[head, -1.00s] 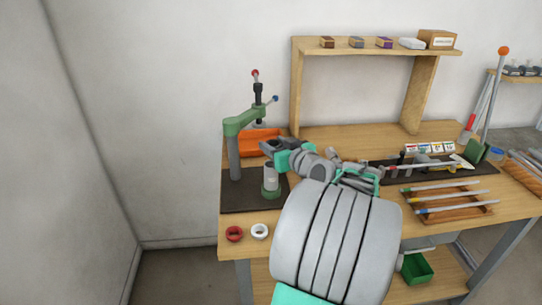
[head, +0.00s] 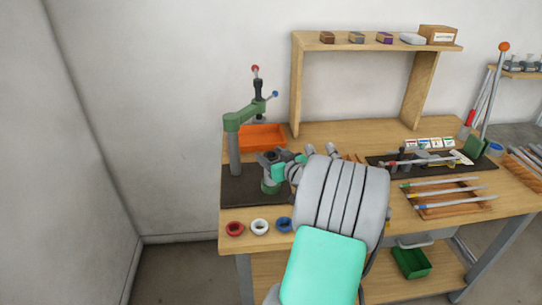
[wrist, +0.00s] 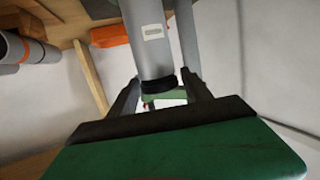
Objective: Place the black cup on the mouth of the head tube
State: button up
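The head tube (wrist: 148,35) is a grey cylinder with a small label, inverted in the wrist view. The black cup (wrist: 160,86) shows as a short black ring at the tube's mouth, between my fingers. My gripper (wrist: 162,79) is open around it, with a narrow gap seen at the right finger. In the head view my gripper (head: 266,159) is at the top of the tube, above the green holder (head: 270,186). There the gripper hides the cup and most of the tube. I cannot tell whether the cup is fully seated.
A green press arm (head: 245,117) on a grey column (head: 235,155) stands just left of the gripper. Red (head: 235,229), white (head: 260,227) and blue (head: 284,224) cups line the front edge. Tools lie to the right.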

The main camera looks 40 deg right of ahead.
jog(key=shift+o, duration=0.8)
jog(key=shift+s+r, duration=0.1)
jog(key=shift+s, duration=0.05)
jog(key=b+v, duration=0.2)
jog(key=v, duration=0.9)
jog(key=w+a+f+n+g+y, duration=0.2)
jog(key=a+f+g, duration=0.2)
jog(key=a, duration=0.7)
jog(key=w+a+f+n+g+y, duration=0.1)
jog(key=w+a+f+g+y, duration=0.15)
jog(key=a, duration=0.85)
jog(key=s+a+f+g+h, duration=0.1)
jog(key=s+a+g, duration=0.4)
jog(key=s+a, duration=0.6)
jog(key=shift+s+a+f+g, duration=0.2)
jog(key=shift+a+f+g, duration=0.15)
jog(key=shift+a+f, duration=0.15)
